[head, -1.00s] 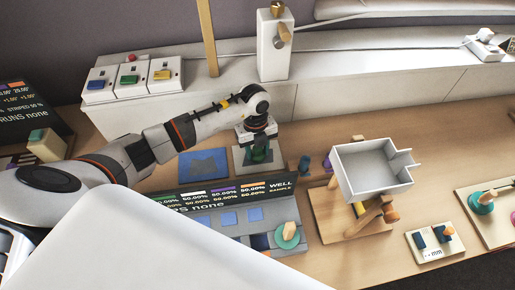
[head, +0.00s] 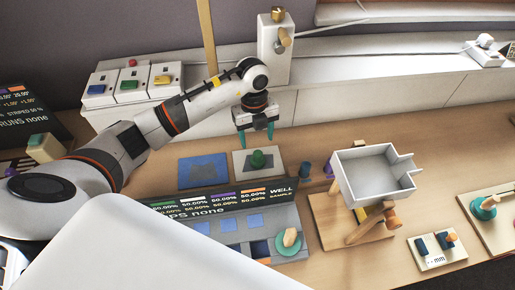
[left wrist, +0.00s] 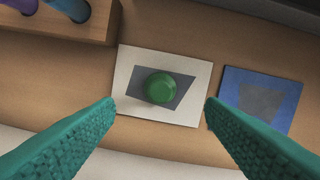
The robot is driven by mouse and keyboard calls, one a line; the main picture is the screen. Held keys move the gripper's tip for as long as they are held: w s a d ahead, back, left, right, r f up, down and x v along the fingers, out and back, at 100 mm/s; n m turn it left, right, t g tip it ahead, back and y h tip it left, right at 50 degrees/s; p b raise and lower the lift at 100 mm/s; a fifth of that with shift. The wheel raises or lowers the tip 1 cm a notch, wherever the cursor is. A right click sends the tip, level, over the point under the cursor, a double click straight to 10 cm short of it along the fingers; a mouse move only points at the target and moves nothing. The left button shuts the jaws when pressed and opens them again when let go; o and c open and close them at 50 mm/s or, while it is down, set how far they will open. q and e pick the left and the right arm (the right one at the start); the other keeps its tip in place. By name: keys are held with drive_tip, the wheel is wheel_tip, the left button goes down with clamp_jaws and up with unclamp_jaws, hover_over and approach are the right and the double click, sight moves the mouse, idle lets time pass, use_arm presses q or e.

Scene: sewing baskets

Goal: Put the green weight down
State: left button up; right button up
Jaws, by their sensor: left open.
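The green weight (head: 258,159) stands on a white card with a grey patch (head: 241,170) on the table. In the left wrist view the weight (left wrist: 160,87) is seen from above, resting within the grey patch of the card (left wrist: 195,110). My left gripper (head: 256,138) is above the weight, with its teal fingers spread apart and nothing between them. The fingers (left wrist: 160,106) also show wide apart in the left wrist view, clear of the weight. My right gripper is not in view.
A blue mat (head: 203,168) lies beside the card. A grey console (head: 225,215) with a display stands in front. A wooden holder (left wrist: 60,25) with blue and purple pegs is close by. A white open box (head: 375,175) on a wooden stand is to the right.

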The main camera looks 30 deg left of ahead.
use_arm(q)
drive_tip(key=shift+w+a+r, duration=0.1)
drive_tip(key=shift+a+r, duration=0.1)
drive_tip(key=shift+r, duration=1.7)
